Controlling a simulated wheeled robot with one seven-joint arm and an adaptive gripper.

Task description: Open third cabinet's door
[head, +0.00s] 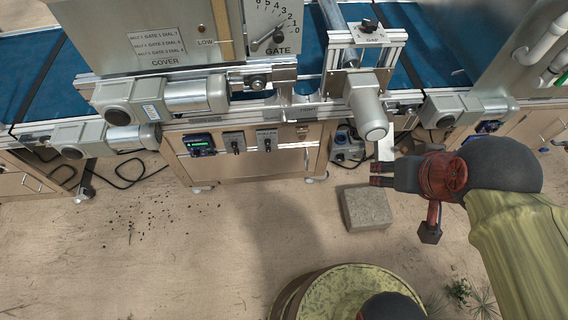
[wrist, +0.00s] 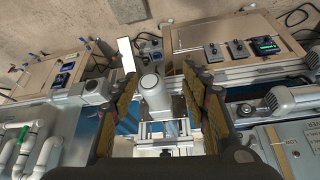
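Several light wooden cabinets stand under the seeder line, and no number shows on them. In the head view one is at the middle (head: 250,165), one at the left edge (head: 22,182) and one at the right (head: 530,128). The middle cabinet's front looks closed. In the wrist view, turned over, one cabinet is at upper right (wrist: 235,38) and another at left (wrist: 75,72). My gripper (head: 376,175) points left, right of the middle cabinet and apart from it. In the wrist view its fingers (wrist: 160,72) are spread, with nothing held between them.
A grey motor (head: 368,112) juts out above my gripper. A white panel (head: 386,148) hangs just behind it. Control boxes (head: 233,141) sit at the middle cabinet's top. Floor at left is open.

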